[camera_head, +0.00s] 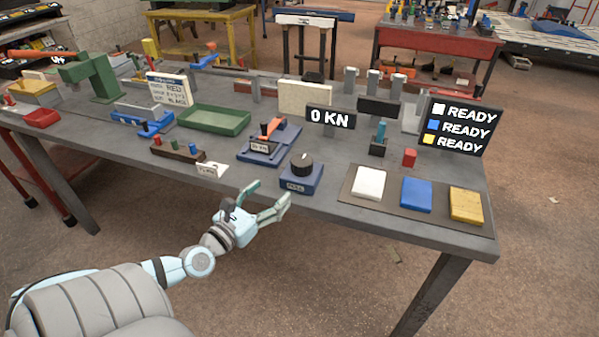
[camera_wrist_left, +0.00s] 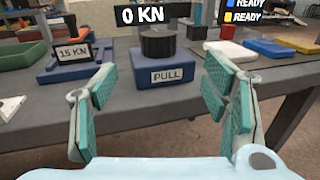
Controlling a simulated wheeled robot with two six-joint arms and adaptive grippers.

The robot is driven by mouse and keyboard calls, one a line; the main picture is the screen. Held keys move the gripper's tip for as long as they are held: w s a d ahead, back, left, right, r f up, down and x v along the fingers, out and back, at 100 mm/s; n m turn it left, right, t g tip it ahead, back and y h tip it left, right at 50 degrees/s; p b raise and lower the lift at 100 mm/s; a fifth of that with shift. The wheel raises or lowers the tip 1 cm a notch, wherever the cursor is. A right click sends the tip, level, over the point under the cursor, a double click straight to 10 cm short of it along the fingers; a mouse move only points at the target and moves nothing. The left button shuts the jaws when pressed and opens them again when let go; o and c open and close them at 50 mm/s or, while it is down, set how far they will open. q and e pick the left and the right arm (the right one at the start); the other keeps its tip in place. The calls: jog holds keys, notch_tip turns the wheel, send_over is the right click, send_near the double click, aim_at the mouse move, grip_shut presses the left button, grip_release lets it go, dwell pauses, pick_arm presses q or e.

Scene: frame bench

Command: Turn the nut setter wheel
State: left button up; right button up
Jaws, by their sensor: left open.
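A black round wheel (camera_head: 301,162) sits on a blue box (camera_head: 302,182) near the front edge of the bench. The box carries a label that reads PULL in the left wrist view, where the wheel (camera_wrist_left: 158,43) stands straight ahead, above the middle of the gap between my fingers. My left gripper (camera_head: 272,193) is open and empty, just in front of the bench edge, apart from the box and wheel. Behind the wheel a black display (camera_head: 330,118) reads 0 KN. My right gripper is not in view.
Left of the wheel stands a blue base with an orange lever (camera_head: 270,129) and a 15 KN label (camera_wrist_left: 73,53). A small white card (camera_head: 211,169) lies at the front edge. White, blue and yellow pads (camera_head: 416,193) lie on the right under a READY board (camera_head: 460,127).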

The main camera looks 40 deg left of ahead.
aim_at(296, 168)
pick_arm(q)
jog(key=w, duration=0.4)
jog(key=w+a, duration=0.1)
jog(key=w, duration=0.8)
jog(key=shift+w+a, duration=0.1)
jog(key=shift+a, duration=0.05)
